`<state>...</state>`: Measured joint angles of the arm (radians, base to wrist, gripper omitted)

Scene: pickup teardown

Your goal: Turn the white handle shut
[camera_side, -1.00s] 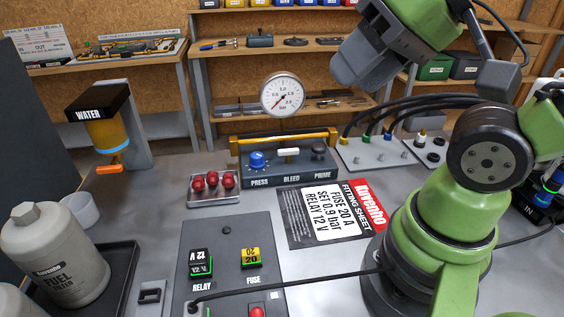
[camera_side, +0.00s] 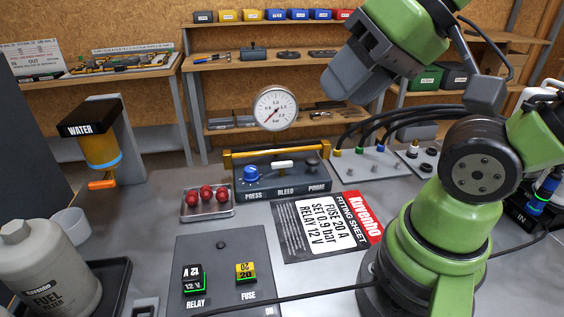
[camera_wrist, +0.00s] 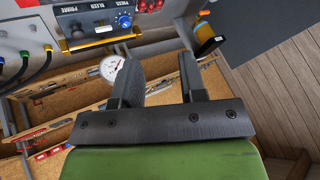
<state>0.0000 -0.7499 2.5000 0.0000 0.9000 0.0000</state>
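The white handle (camera_side: 282,164) sits above the BLEED label on the dark control box (camera_side: 262,187), between a blue PRESS knob (camera_side: 250,174) and a dark PRIME knob (camera_side: 311,163). It lies roughly along the box's length. In the wrist view the handle (camera_wrist: 102,29) shows near the top, with the box upside down. My gripper (camera_side: 338,92) hangs in the air above and right of the box in the side view, apart from the handle. In the wrist view my gripper's fingers (camera_wrist: 160,72) are spread with nothing between them.
A yellow bar (camera_side: 275,150) runs along the box's back, with a round gauge (camera_side: 276,108) above. A tray of red balls (camera_side: 207,214) lies left, a fitting sheet (camera_side: 325,225) in front, and a hose block (camera_side: 375,165) right. A water filter (camera_side: 100,150) stands far left.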

